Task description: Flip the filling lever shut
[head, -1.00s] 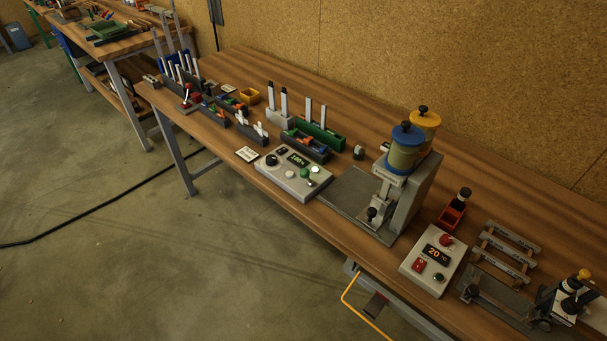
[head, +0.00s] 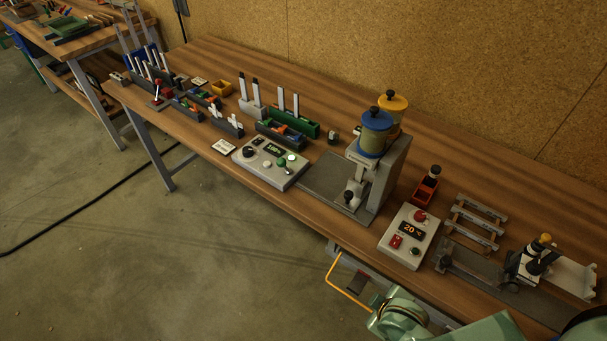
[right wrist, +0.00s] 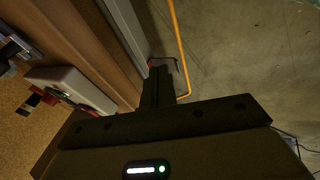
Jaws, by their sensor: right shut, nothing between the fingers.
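The filling station (head: 383,178) stands on the workbench in the head view, a grey upright with a blue-lidded canister (head: 375,138) and a yellow-lidded canister (head: 393,104). A small lever with a black knob (head: 349,196) sits low at its front, below the blue canister; I take it for the filling lever. Its exact angle is too small to tell. My right gripper (right wrist: 158,84) is shut and empty in the right wrist view, by the bench's front edge and away from the lever. My left gripper is out of view.
A control box with a red knob (head: 409,236) stands right of the station, and another panel (head: 270,163) left of it. An orange loop (head: 345,288) hangs at the bench front. A fixture with a yellow-knobbed lever (head: 535,258) stands far right. The floor at left is open.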

